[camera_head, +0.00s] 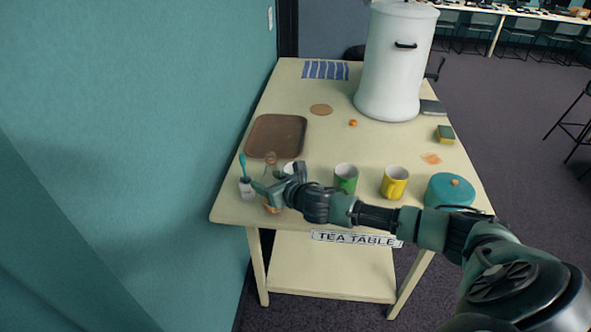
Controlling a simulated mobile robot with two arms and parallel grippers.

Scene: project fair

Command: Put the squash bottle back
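A clear bottle with an orange-brown base (271,208), likely the squash bottle, stands near the front left of the tea table (330,211). Its neck shows above my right gripper (268,188) and its base below; the middle is hidden. My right arm comes in from the right, low across the table's front, and its gripper is at the bottle. I cannot tell whether the fingers are closed on it. My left gripper is not in view.
A small pot with a teal brush (246,188) stands just left of the bottle. A brown tray (276,151) lies behind it. A green mug (346,178), yellow mug (394,183) and teal pot (450,190) line the front. A white urn (392,70) stands at the back.

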